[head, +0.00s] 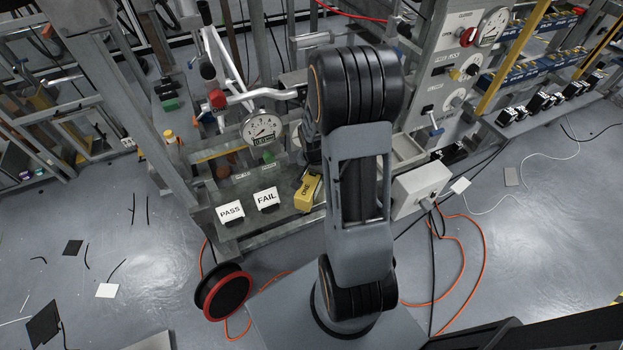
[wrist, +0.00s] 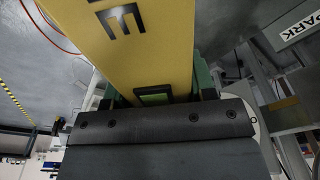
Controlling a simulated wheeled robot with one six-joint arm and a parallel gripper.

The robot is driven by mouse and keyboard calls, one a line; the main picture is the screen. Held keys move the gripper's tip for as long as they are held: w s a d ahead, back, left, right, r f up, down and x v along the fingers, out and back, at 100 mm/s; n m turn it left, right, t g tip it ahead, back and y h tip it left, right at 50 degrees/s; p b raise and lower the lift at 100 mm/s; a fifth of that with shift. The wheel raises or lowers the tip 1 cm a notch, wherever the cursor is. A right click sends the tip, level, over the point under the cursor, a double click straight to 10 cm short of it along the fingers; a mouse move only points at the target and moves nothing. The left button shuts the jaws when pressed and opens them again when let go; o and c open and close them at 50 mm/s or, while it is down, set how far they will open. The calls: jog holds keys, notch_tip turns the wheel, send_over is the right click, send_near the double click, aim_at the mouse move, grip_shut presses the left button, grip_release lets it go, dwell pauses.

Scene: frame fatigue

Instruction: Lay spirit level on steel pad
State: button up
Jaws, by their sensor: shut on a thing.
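The spirit level (wrist: 135,45) is a yellow bar with black lettering and a green window, large in the wrist view. My gripper (wrist: 155,97) is shut on it, with green-faced jaws on either side of the bar. In the head view the yellow level (head: 308,193) shows just left of my arm, over the front right of the grey metal bench. My gripper is mostly hidden behind my arm there. I cannot tell whether the level touches the bench. I cannot pick out the steel pad with certainty.
White PASS (head: 230,211) and FAIL (head: 266,199) cards stand at the bench's front edge, left of the level. A round dial gauge (head: 262,129) stands behind them. A grey box (head: 420,189) with cables is to the right. A red-rimmed reel (head: 224,292) lies on the floor.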

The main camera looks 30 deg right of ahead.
jog(key=w+f, duration=0.3)
jog(key=shift+d+f, duration=0.3)
jog(key=shift+d, duration=0.1)
jog(key=shift+w+f+b, duration=0.15)
jog(key=shift+f, duration=0.75)
jog(key=shift+w+f+b, duration=0.1)
jog(key=shift+f+b, duration=0.05)
jog(key=shift+f, duration=0.75)
jog(key=shift+f, duration=0.15)
jog(key=o, duration=1.1)
